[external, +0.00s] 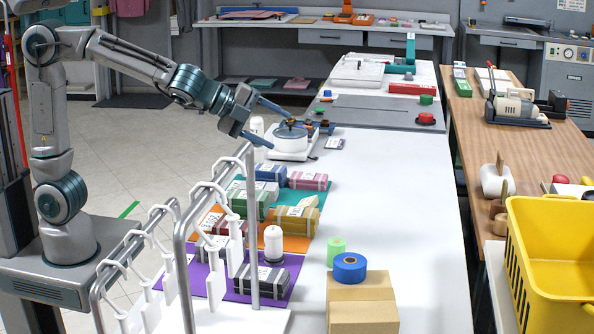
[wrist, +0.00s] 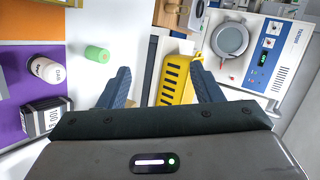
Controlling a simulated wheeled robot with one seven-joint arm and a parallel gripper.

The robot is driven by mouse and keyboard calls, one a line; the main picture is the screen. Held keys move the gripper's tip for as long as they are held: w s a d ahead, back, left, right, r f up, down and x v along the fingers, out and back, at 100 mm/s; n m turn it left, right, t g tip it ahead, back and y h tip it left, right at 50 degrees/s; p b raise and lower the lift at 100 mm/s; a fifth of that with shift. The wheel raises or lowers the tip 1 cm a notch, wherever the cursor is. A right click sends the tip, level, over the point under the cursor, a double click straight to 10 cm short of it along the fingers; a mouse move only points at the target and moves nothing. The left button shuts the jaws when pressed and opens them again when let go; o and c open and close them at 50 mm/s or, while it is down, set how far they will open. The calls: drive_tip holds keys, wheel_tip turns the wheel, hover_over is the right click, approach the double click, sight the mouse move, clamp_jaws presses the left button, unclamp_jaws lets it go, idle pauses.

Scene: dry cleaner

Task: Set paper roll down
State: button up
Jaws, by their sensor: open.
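My gripper (external: 281,131) is open, its two blue fingers spread apart in the air over the left side of the white table. In the wrist view nothing sits between the fingers (wrist: 159,72). No roll is in its grasp. I cannot tell for sure which thing is the paper roll. A white roll-like object (external: 492,182) lies by a wooden piece on the brown table at right. A small green roll (external: 336,249) stands on the white table, also seen in the wrist view (wrist: 96,53). A white capped container (external: 273,246) stands on the purple mat (external: 205,281).
A blue tape roll (external: 350,265) sits on a cardboard box (external: 362,303). Strapped bundles lie on coloured mats. A metal rail with white hangers (external: 217,190) borders the left. A yellow basket (external: 560,258) is at right. The table's middle is clear.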

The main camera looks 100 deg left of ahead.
drive_tip(key=s+d+f+n+g+h, duration=0.1)
drive_tip(key=s+d+f+n+g, duration=0.2)
drive_tip(key=s, duration=0.6)
drive_tip(key=s+d+f+n+g+h, duration=0.1)
drive_tip(key=s+d+f+n+g, duration=0.2)
drive_tip(key=s, duration=0.6)
drive_tip(key=s+d+f+n+g+h, duration=0.1)
drive_tip(key=s+d+f+n+g, duration=0.2)
drive_tip(key=s+f+n, duration=0.4)
drive_tip(key=s+d, duration=0.1)
drive_tip(key=s, duration=0.2)
drive_tip(key=shift+d+f+h, duration=0.2)
drive_tip(key=shift+f+h, duration=0.05)
drive_tip(key=shift+h, duration=0.05)
drive_tip(key=p+v, duration=0.1)
drive_tip(key=v, duration=0.1)
drive_tip(key=p+v, duration=0.1)
drive_tip(key=p, duration=0.1)
drive_tip(key=shift+w+r, duration=0.35)
drive_tip(key=shift+r, duration=0.1)
